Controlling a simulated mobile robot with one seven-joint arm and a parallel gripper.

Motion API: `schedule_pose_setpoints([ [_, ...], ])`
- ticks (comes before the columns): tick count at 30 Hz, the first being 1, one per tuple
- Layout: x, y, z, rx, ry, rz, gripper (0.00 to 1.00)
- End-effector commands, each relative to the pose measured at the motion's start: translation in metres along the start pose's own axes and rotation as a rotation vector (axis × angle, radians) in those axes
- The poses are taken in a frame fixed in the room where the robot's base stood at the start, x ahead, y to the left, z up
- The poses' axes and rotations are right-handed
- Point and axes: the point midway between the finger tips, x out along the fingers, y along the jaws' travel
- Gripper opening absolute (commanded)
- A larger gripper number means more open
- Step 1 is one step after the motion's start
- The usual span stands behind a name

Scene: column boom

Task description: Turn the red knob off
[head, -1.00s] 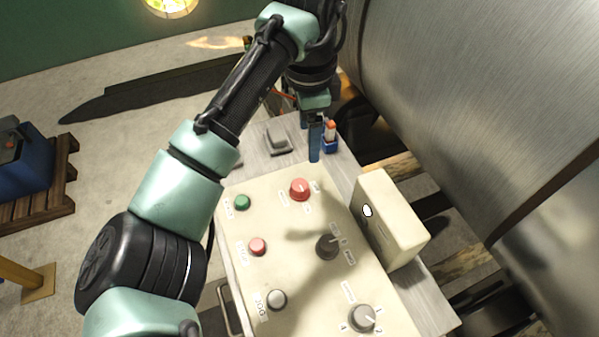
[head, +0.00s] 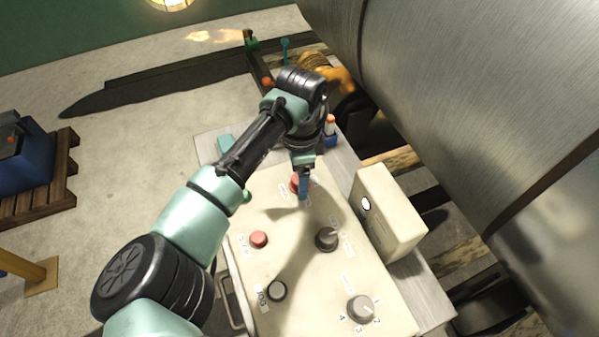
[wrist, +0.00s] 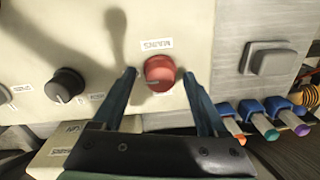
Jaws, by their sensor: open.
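The red knob (wrist: 160,73) is on the cream control panel (wrist: 100,50), with a pale pointer line on its face and a label beside it. In the head view the red knob (head: 295,184) is partly hidden behind my gripper (head: 303,188). In the wrist view my gripper (wrist: 165,85) is open, its two blue fingers on either side of the knob with gaps between. I cannot tell how far the fingertips are above the panel or whether they reach the knob's sides.
A dark knob (head: 326,238), a grey knob (head: 361,308), a pink button (head: 259,239) and a grey button (head: 277,291) share the panel. A cream box (head: 390,215) stands at its right edge. A large metal cylinder (head: 480,120) looms right.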

Motion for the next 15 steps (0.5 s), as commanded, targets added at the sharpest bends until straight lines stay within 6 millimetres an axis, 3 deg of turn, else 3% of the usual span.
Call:
schedule_pose_setpoints([
  [7, 0.0009, 0.0000, -0.0003, 0.000, 0.000, 0.000, 0.76],
  [15, 0.0005, -0.0001, -0.0003, 0.000, 0.001, 0.000, 0.29],
])
